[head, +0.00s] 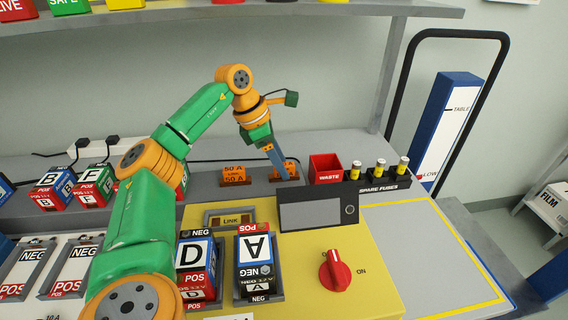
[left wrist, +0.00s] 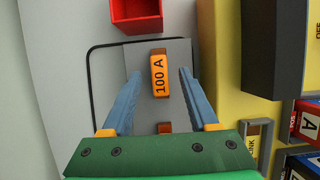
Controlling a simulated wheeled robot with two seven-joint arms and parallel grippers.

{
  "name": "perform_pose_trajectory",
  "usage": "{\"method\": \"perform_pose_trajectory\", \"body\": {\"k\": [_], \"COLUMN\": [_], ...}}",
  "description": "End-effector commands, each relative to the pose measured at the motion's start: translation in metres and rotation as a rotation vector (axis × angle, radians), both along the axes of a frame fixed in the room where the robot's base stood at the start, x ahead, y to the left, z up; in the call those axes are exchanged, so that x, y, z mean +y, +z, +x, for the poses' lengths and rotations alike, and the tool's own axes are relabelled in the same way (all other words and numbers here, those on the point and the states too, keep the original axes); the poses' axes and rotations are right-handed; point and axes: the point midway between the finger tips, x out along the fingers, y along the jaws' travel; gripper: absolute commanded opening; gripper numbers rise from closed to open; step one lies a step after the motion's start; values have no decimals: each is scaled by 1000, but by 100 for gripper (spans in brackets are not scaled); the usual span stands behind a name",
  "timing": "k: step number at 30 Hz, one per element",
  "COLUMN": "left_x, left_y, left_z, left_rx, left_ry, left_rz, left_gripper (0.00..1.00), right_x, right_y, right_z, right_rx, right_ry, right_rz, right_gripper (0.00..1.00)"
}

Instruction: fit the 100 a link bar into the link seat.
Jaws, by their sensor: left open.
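The 100 A link bar (left wrist: 159,75) is orange with black lettering and stands on a grey holder. In the left wrist view it lies between the tips of my open left gripper (left wrist: 159,72), with a gap on each side. In the head view my left gripper (head: 284,174) points down at the bar (head: 291,169), whose orange shows partly behind the blue finger. The link seat (head: 228,220) is a framed recess labelled LINK on the yellow panel and looks empty. Its edge also shows in the left wrist view (left wrist: 266,135). My right gripper is out of view.
An orange 50 A bar (head: 234,175) stands left of the gripper. A red waste bin (head: 326,168) and spare fuses (head: 379,170) stand to the right.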

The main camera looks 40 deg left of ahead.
Motion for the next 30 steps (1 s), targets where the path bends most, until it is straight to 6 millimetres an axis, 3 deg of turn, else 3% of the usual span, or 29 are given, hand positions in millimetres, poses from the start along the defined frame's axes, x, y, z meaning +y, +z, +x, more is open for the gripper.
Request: {"method": "perform_pose_trajectory", "body": {"k": [5, 8, 12, 30], "left_x": [0, 0, 0, 0], "left_y": [0, 0, 0, 0], "left_z": [1, 1, 1, 1], "left_rx": [-1, -2, -2, -2], "left_ry": [0, -1, -1, -1], "left_rz": [0, 0, 0, 0], "left_gripper": [60, 38, 1, 0], "right_x": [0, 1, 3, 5], "right_y": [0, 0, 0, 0], "right_z": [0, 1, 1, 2], "right_rx": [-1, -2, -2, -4], "right_ry": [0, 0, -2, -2], "right_rz": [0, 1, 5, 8], "right_gripper": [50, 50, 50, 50]}}
